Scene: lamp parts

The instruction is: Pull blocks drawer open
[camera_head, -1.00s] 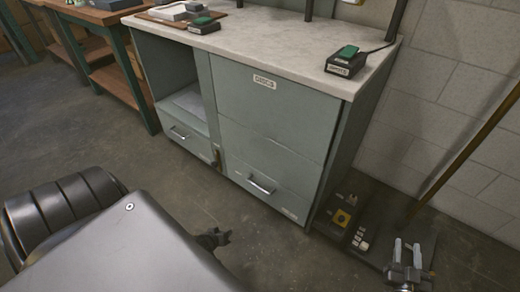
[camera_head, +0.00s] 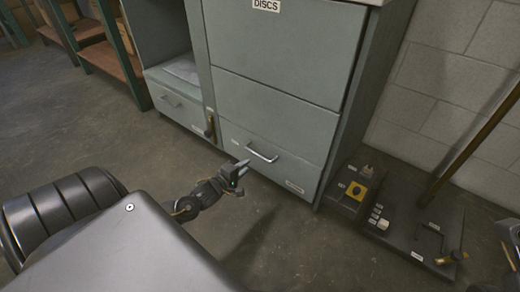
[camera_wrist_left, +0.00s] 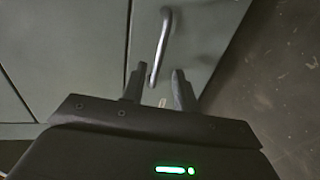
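The grey-green cabinet has a lower right drawer (camera_head: 280,158) with a silver bar handle (camera_head: 262,152); the drawer is closed. A small label (camera_head: 294,187) at its lower right is too small to read. My left gripper (camera_head: 243,170) is just in front of this handle, slightly left of it in the head view. In the left wrist view its two fingers (camera_wrist_left: 155,82) are apart, and the handle (camera_wrist_left: 161,45) reaches down between their tips. No grip on it is visible. My right gripper (camera_head: 512,256) is cut off at the right edge, its fingers unclear.
A lower left drawer (camera_head: 175,103) with its own handle is closed below an open shelf. The panel above is labelled DISCS (camera_head: 266,5). Dark boxes with buttons and a yellow switch (camera_head: 357,190) stand right of the cabinet, near a slanted pole. The floor in front is clear.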

